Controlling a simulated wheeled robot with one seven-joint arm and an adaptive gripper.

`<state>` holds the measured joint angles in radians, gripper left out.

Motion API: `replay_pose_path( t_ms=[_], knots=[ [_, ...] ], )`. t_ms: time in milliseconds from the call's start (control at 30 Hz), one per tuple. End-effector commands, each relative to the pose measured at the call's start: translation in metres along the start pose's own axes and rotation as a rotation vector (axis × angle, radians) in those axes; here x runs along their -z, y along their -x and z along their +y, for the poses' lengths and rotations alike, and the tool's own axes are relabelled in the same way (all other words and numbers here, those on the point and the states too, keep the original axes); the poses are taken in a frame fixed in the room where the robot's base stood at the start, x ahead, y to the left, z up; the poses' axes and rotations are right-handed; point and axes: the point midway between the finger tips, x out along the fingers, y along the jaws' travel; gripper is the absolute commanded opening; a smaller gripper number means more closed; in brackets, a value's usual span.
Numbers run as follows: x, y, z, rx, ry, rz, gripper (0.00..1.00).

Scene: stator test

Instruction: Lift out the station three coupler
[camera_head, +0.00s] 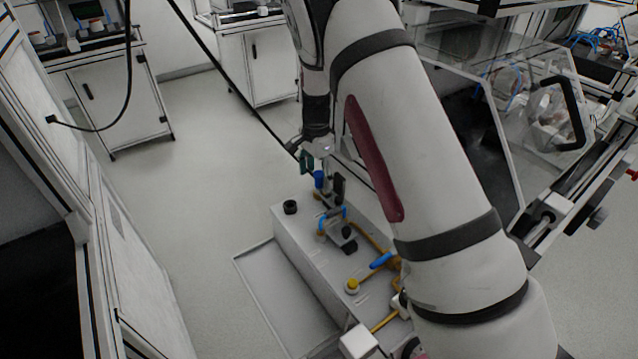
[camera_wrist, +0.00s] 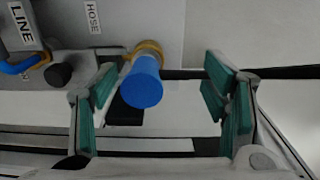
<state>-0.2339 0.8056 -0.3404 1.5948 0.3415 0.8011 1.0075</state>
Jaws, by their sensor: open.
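A blue cylindrical coupler (camera_wrist: 142,88) with a brass-coloured collar stands at the HOSE label in the wrist view. It also shows in the head view (camera_head: 319,180), at the far end of the grey bench unit. No station number is readable, so I cannot tell for sure that it is station three. My gripper (camera_wrist: 160,79) is open, its green-padded fingers on either side of the blue coupler in the picture. The coupler lies closer to the left finger, and I see no clear grip on it. In the head view my gripper (camera_head: 322,173) is over that end of the unit.
The grey unit (camera_head: 290,240) carries a black knob (camera_head: 290,207), a blue-handled fitting (camera_head: 333,217), a yellow knob (camera_head: 352,286) and yellow pipes. A LINE label (camera_wrist: 22,25) is at upper left in the wrist view. A clear-walled enclosure (camera_head: 500,110) stands at right. Floor at left is open.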

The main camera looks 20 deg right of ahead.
Motion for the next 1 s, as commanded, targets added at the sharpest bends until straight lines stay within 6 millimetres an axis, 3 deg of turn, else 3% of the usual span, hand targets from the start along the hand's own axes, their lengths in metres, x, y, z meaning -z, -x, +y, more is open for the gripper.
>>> replay_pose_path(
  t_ms=[100, 300, 533, 1000],
  knots=[
    [0.0002, -0.0094, 0.0, 0.0, 0.0, 0.0, 0.68],
    [0.0001, -0.0092, -0.0001, 0.001, 0.0, 0.0, 0.66],
    [0.0001, -0.009, -0.0001, 0.001, 0.0, 0.0, 0.14],
    [0.0, -0.0003, -0.0004, 0.002, 0.0, 0.0, 0.12]
  ],
)
